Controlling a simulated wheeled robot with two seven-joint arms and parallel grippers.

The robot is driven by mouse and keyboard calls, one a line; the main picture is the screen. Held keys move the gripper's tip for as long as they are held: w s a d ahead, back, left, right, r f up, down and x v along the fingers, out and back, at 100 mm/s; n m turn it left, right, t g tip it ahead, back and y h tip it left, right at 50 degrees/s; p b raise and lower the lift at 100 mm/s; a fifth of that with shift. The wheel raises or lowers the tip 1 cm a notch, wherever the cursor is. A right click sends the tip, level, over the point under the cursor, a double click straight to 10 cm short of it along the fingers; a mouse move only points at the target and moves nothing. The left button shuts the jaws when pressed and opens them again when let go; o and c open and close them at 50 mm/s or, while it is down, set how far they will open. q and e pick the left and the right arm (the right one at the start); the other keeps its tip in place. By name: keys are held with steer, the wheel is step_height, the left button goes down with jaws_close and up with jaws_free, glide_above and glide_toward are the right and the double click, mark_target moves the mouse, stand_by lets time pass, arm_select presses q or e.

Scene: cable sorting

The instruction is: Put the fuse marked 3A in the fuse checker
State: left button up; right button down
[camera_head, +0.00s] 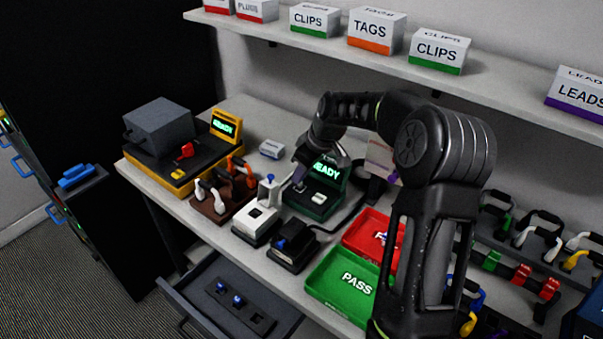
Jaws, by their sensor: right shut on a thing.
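My right gripper (300,178) is over the left part of the green device with a lit READY screen (325,170), which looks like the fuse checker. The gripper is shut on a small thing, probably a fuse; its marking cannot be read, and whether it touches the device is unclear. Two small blue-topped fuses (237,300) stand in a dark holder in the open drawer (285,323), their markings too small to read. The holder also has an empty slot. My left gripper is not in view.
A yellow-based tester (176,178) with its own READY screen stands at left. A white device (255,222) and a black one (290,248) stand in front of the green checker. A green PASS tray (322,283) and a red tray (358,228) lie right. A shelf (500,92) runs above.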

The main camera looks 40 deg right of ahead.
steer(key=shift+f+b, duration=0.9)
steer(key=shift+b, duration=0.35)
stand_by(1.8)
steer(key=c, duration=1.3)
jaws_free()
steer(key=shift+c, duration=0.2)
steer(key=shift+o, duration=0.3)
steer(key=o, duration=0.5)
steer(key=shift+r+p, duration=2.5)
steer(key=shift+r, duration=1.5)
